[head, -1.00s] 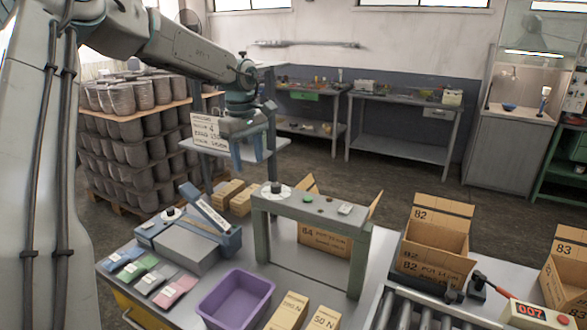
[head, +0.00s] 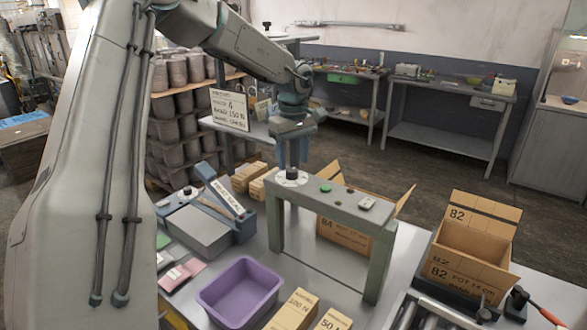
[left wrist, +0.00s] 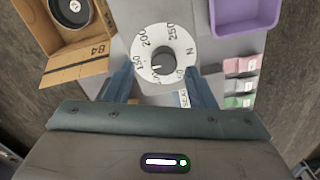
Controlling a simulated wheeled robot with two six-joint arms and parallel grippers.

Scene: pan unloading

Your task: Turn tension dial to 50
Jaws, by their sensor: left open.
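The tension dial (head: 292,177) is a white disc with a black knob on the left end of the grey-green stand's top (head: 345,210). In the left wrist view the dial (left wrist: 149,66) shows 200, 250 and N around its edge; other marks are partly hidden or too small to read surely. I cannot tell the exact setting. My left gripper (head: 293,153) points down over the dial, open and empty. Its fingers (left wrist: 162,88) show on either side below the knob in the left wrist view. I cannot tell whether they touch it. My right gripper is not in view.
A green button (head: 325,188) and a small light box (head: 365,204) sit on the same stand. A purple bin (head: 272,283) stands in front, a clamp-like device (head: 225,197) to the left. Open cartons stand behind the stand (head: 345,235) and at right (head: 460,272).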

